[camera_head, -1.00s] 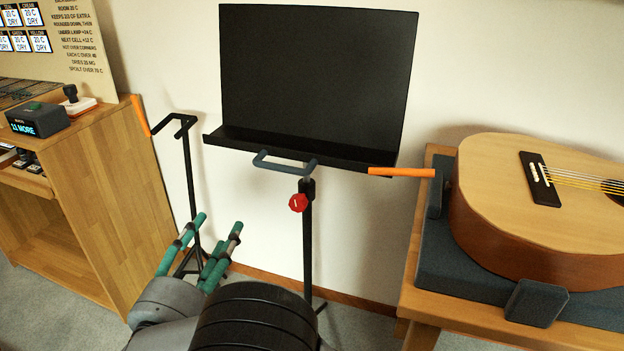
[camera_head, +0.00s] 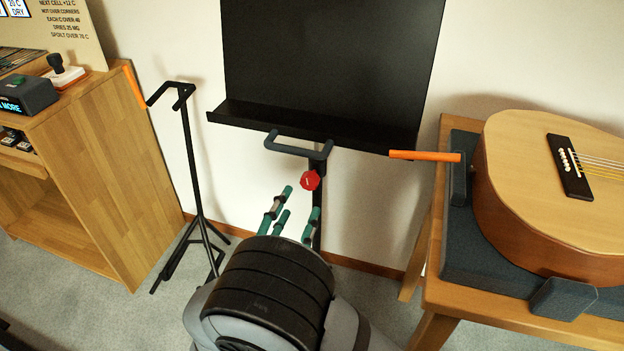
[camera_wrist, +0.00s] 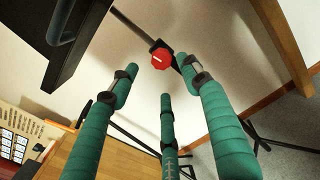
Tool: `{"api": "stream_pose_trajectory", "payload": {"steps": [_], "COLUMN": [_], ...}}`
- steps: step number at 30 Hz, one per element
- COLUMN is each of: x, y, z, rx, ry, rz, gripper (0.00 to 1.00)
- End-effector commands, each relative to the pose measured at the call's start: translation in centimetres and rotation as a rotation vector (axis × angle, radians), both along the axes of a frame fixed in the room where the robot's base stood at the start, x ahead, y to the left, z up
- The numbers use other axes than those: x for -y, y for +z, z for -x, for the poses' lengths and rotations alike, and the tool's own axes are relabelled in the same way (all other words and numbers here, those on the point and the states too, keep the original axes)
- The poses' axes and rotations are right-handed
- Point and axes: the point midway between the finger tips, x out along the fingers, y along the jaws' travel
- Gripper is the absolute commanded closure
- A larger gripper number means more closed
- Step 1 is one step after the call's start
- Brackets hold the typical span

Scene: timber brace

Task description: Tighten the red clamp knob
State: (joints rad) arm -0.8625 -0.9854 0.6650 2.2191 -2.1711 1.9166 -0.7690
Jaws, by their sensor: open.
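The red clamp knob (camera_head: 310,180) is on the black post of the music stand (camera_head: 318,215), just below its U-shaped handle. It has a pale mark on its face. In the wrist view the knob (camera_wrist: 162,58) sits above the middle, beyond my fingertips. My gripper (camera_head: 290,208) has green-wrapped fingers, is open and empty, and is below and slightly left of the knob in the head view. In the wrist view my gripper (camera_wrist: 160,90) has its fingers spread with a gap between them. No finger clearly touches the knob.
The black stand desk (camera_head: 330,70) is above the knob. A thin black stand (camera_head: 192,170) is left, beside a wooden cabinet (camera_head: 110,180). A guitar (camera_head: 540,200) lies on a padded wooden table (camera_head: 435,290) at right. An orange bar (camera_head: 425,155) is near the table's left edge.

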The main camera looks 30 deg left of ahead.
Motion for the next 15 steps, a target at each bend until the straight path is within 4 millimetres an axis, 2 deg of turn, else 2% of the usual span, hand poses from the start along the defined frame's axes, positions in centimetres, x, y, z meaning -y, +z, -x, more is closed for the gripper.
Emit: {"api": "stream_pose_trajectory", "payload": {"steps": [9, 15], "x": [-1.2, -2.0], "y": [-0.3, -0.2], "z": [-5.7, -8.3], "rx": [-0.002, -0.001], "ry": [-0.007, -0.005], "rz": [-0.007, -0.006], "gripper": [0.53, 0.53]}}
